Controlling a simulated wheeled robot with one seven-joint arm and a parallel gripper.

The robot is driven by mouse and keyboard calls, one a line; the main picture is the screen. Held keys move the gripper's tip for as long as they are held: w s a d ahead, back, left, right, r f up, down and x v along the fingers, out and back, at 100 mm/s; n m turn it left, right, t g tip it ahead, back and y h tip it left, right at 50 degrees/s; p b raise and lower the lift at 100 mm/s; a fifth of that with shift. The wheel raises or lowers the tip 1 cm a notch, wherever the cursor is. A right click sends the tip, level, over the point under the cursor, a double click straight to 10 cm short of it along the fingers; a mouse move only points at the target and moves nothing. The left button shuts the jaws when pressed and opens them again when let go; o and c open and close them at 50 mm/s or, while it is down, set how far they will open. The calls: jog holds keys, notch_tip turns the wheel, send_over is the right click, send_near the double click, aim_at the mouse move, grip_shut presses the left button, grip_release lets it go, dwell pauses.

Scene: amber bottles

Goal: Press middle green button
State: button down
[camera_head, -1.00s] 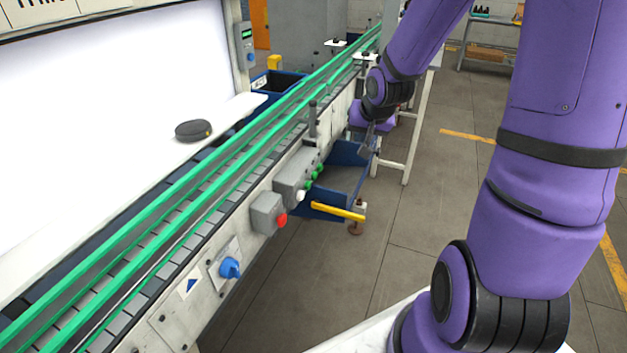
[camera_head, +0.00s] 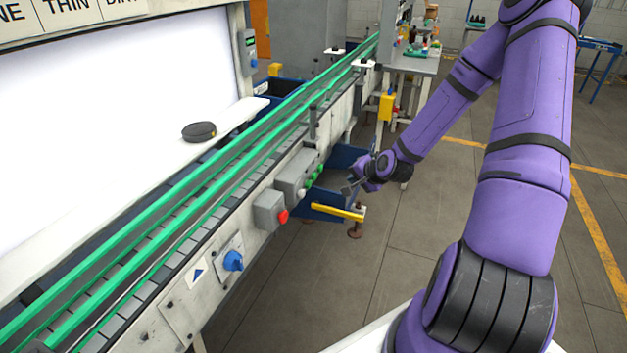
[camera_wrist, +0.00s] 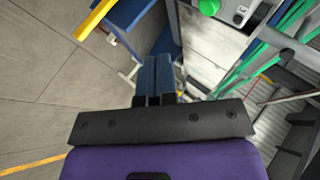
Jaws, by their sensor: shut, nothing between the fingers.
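A grey button box (camera_head: 293,172) is fixed to the side of the conveyor. In the wrist view the fingers (camera_wrist: 157,62) are together and empty. One green button (camera_wrist: 208,7) shows at the top edge there, right of the fingertips; I cannot tell which one it is.
A red button on a grey box (camera_head: 270,211) and a blue knob (camera_head: 233,261) sit nearer on the conveyor side. A yellow bar (camera_head: 337,212) and blue bin (camera_head: 335,180) are below and beside the gripper. Green conveyor rails (camera_head: 190,187) run above. Floor to the right is open.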

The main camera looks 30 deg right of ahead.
aim_at(314, 176)
jog(key=shift+s+d+f+m+t, duration=0.15)
jog(key=shift+f+m+t, duration=0.3)
jog(key=shift+f+m, duration=0.3)
jog(key=shift+d+f+m+t, duration=0.1)
jog(key=shift+f+m+t, duration=0.35)
jog(key=shift+f+m, duration=0.25)
jog(key=w+a, duration=0.5)
jog(key=w, duration=0.2)
jog(key=shift+a, duration=0.2)
dwell(1.6)
jog(key=shift+w+a, duration=0.3)
jog(key=shift+w+a, duration=0.25)
jog(key=shift+w, duration=0.1)
dwell(0.9)
dwell(0.3)
jog(key=shift+s+d+r, duration=0.1)
jog(key=shift+s+d, duration=0.4)
jog(key=shift+s, duration=0.2)
